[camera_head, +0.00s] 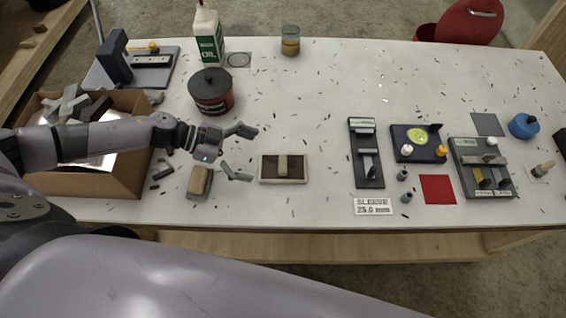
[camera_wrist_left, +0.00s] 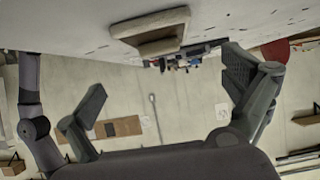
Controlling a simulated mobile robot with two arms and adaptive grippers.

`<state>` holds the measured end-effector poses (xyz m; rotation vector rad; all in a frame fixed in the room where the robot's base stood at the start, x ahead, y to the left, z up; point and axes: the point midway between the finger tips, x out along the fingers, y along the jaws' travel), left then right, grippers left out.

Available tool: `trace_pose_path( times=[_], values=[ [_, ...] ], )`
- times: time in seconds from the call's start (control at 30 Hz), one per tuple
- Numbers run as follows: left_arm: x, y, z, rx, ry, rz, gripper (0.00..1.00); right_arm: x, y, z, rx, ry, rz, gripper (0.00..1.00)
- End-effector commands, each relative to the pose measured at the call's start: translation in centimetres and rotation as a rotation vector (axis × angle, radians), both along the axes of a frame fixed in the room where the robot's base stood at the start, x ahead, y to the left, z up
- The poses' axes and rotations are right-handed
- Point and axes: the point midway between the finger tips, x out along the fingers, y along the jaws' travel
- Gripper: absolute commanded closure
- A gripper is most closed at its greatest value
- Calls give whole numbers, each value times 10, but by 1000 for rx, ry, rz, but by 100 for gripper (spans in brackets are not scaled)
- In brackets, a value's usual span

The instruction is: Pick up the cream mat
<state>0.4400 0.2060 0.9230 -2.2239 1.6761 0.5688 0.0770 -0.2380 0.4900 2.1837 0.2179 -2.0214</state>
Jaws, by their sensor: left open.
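A cream-rimmed rectangular piece (camera_head: 262,170) with a dark brown inside lies near the table's front edge. A narrow cream bar (camera_head: 283,166) stands across its middle. This piece is the closest match I see to the cream mat. It also shows at the top of the left wrist view as a cream slab (camera_wrist_left: 150,24) with a raised part. My left gripper (camera_head: 246,154) is open and empty, just left of the piece, with its fingers pointing at it. Its two fingers spread wide in the left wrist view (camera_wrist_left: 166,76). My right gripper is not in view.
A cardboard box (camera_head: 112,176) with metal scraps stands at left, under my left arm. A tan-topped brush block (camera_head: 200,181) lies below the gripper. A dark red tin (camera_head: 211,91) stands behind it. Fixtures (camera_head: 366,152) stand to the right. Dark shavings litter the white table (camera_head: 320,100).

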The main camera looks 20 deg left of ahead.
Motion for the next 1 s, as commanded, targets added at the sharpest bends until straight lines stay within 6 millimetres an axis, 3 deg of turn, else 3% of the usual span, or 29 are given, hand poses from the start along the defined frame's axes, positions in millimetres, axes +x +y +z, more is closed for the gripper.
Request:
trace_pose_path(
  times=[0.1, 0.37, 0.7, 1.0],
  values=[
    [5, -20, -8, -2, 1, 0, 2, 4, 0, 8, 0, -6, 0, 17],
    [10, -37, -19, 0, 0, 1, 2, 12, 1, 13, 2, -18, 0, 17],
    [20, -77, -38, -2, 0, 0, 2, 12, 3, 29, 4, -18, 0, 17],
    [21, -79, -42, 0, 0, 1, 2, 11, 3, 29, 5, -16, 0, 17]
  ],
)
